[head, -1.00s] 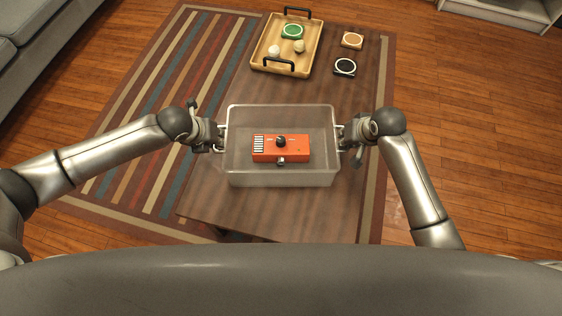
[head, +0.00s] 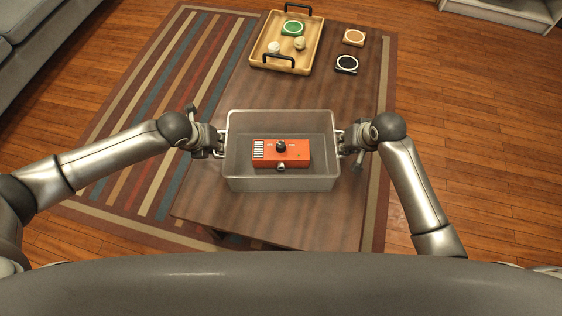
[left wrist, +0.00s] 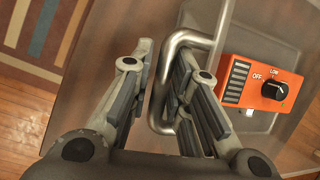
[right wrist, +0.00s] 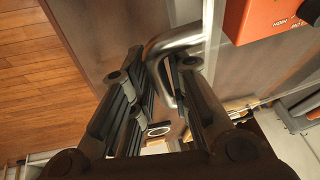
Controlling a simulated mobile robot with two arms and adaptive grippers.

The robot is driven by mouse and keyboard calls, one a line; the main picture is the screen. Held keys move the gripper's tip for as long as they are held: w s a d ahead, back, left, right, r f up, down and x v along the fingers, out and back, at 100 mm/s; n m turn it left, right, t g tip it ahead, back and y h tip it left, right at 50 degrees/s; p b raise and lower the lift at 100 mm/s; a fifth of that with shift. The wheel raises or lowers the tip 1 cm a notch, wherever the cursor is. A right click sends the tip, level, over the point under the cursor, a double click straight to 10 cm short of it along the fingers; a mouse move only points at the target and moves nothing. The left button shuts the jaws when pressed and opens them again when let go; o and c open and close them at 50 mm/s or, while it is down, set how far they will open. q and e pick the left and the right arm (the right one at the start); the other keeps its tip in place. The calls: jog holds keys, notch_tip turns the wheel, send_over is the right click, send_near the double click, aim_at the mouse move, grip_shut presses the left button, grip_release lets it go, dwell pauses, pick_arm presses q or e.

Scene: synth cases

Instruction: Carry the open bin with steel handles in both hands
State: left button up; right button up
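The open bin (head: 236,182), grey and see-through, stands in the middle of the head view over the dark wooden table. An orange box with a black knob (head: 281,153) lies in it. The bin looks about level. I cannot tell whether its base touches the table.
A wooden tray (head: 264,62) with black handles, holding a green-topped item and two pale balls, stands at the table's far end. A tan coaster-like item (head: 354,38) and a black one (head: 346,64) lie beside it. The table (head: 290,225) is bare nearer me.

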pick_arm(q)
jog(key=shift+o, duration=1)
jog(key=shift+r, duration=0.1)
pick_arm(e)
jog(key=shift+o, duration=1)
pick_arm(q)
jog(key=shift+d, duration=0.1)
pick_arm(e)
jog(key=shift+a+r, duration=0.1)
jog(key=shift+r, duration=0.05)
